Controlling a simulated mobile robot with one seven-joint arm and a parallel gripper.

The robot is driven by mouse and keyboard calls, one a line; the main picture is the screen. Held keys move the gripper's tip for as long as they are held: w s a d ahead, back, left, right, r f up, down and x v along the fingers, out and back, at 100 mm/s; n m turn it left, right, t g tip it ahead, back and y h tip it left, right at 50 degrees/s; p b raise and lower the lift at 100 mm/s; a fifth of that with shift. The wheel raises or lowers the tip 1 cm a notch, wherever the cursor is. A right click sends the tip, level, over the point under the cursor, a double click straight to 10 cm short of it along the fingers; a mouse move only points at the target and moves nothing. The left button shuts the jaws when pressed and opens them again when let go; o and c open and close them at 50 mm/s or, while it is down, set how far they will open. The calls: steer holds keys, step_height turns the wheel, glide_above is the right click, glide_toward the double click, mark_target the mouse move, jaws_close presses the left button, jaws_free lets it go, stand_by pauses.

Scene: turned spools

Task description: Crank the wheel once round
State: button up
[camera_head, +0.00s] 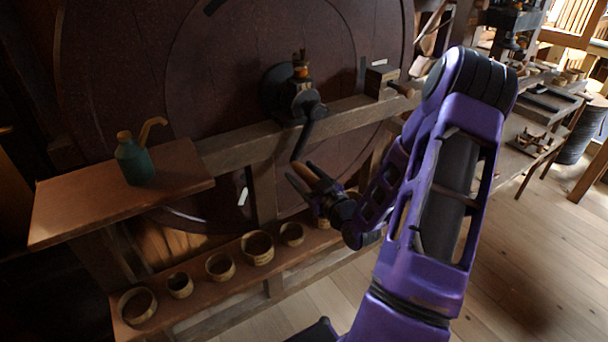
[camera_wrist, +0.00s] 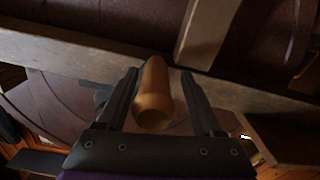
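The big dark brown wheel (camera_head: 210,70) stands upright at the back of the head view. A dark hub (camera_head: 283,95) sits at its middle, and a dark crank arm (camera_head: 305,135) hangs down from it. The crank's wooden handle (camera_wrist: 152,98) shows in the wrist view between the two fingers of my gripper (camera_wrist: 160,72). A gap shows beside the handle, clearest on the right, so the fingers look open around it. In the head view my gripper (camera_head: 304,174) is at the crank arm's lower end, where the fingers partly hide the handle.
A wooden beam (camera_head: 235,153) crosses in front of the wheel. A shelf (camera_head: 75,205) at left bears a green oil can (camera_head: 135,162). Several wooden rings, one here (camera_head: 257,248), stand on a low shelf. Floor (camera_head: 530,250) is clear at right.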

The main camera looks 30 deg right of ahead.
steer(key=s+p, duration=0.2)
steer(key=s, duration=1.5)
steer(key=shift+s+d, duration=0.25)
steer(key=shift+d, duration=0.05)
steer(key=shift+w, duration=0.15)
